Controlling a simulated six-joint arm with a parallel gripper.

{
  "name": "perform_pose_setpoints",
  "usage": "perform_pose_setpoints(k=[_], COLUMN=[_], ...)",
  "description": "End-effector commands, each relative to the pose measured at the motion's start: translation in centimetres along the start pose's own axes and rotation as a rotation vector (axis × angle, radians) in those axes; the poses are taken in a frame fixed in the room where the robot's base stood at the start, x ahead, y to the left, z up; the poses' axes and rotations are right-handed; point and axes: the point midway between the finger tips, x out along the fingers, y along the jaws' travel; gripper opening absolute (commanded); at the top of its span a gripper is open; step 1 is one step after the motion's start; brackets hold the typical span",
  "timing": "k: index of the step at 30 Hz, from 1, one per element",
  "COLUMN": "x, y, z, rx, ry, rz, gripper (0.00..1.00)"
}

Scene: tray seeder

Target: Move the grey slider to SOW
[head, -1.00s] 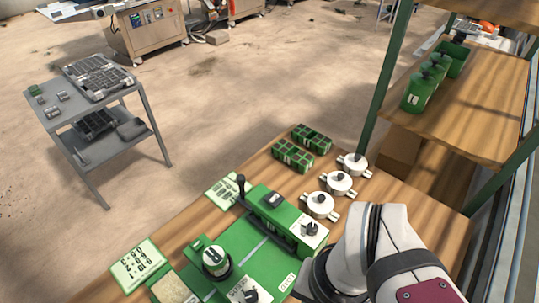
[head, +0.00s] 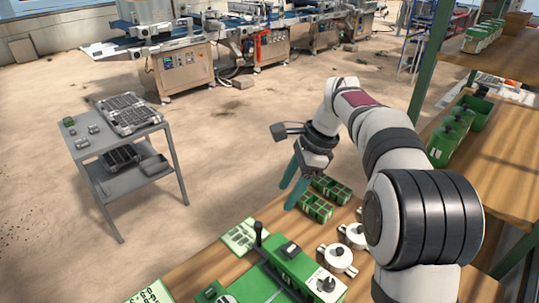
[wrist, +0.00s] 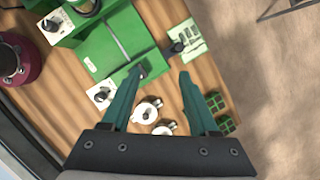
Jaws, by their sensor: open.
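The green seeder (head: 262,282) stands on the bench at the bottom of the head view and is partly cut off. Its raised green housing carries a dark grey block (head: 290,249), a black-knobbed lever (head: 258,236) and a white panel with a dark knob (head: 326,285). I cannot tell for sure which part is the grey slider, and no SOW marking is readable. In the wrist view the seeder (wrist: 98,65) lies left of and beyond my fingers, with the lever (wrist: 178,46) past them. My gripper (head: 285,197) is open and empty above the bench; its left finger (wrist: 161,72) hides part of the housing.
A label card (head: 239,236) lies by the lever. A green post (head: 432,75) and wooden shelves rise on the right. A grey cart (head: 150,185) stands apart at left.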

Motion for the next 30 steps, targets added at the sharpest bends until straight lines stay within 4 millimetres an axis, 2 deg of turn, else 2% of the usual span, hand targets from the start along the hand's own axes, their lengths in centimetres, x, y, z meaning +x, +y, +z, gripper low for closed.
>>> perform_pose_setpoints(k=[1, 3, 6, 10, 18, 21, 25, 30], x=[1.0, 1.9, 2.8, 5.1, 13.3, 15.6, 17.4, 18.2], y=[-1.9, -3.7, -4.6, -4.6, -4.6, -4.7, -4.8, -4.8], z=[-0.5, -0.8, -1.0, -0.8, -0.6, -0.5, -0.5, -0.4], rx=[0.058, 0.124, 0.163, 0.166, 0.164, 0.163, 0.163, 0.163], ry=[-0.013, -0.028, -0.037, -0.038, -0.036, -0.036, -0.035, -0.036], rz=[-0.001, -0.005, -0.007, -0.004, -0.004, -0.005, -0.007, -0.009], gripper=[0.61, 0.61, 0.61, 0.61, 0.61, 0.61, 0.61, 0.61])
